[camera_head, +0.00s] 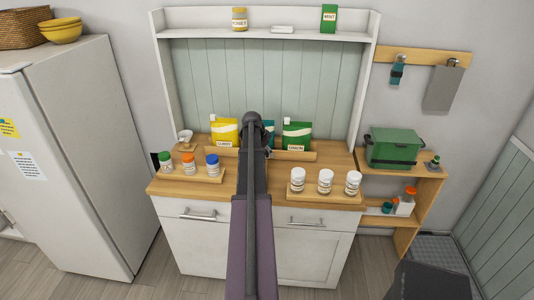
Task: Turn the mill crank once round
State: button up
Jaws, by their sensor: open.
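I cannot clearly make out a mill or its crank in the head view. My own arm runs up the middle of the picture and covers the centre of the wooden counter (215,188). A small grey-green item (432,163) stands on the side shelf at the right, too small to identify.
Three jars with coloured lids (188,163) stand at the counter's left, three white-lidded jars (325,181) at its right. Pouches (297,136) line the back. A green box (393,148) sits on the side shelf. A fridge (80,150) stands left.

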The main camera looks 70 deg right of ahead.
grip_shut()
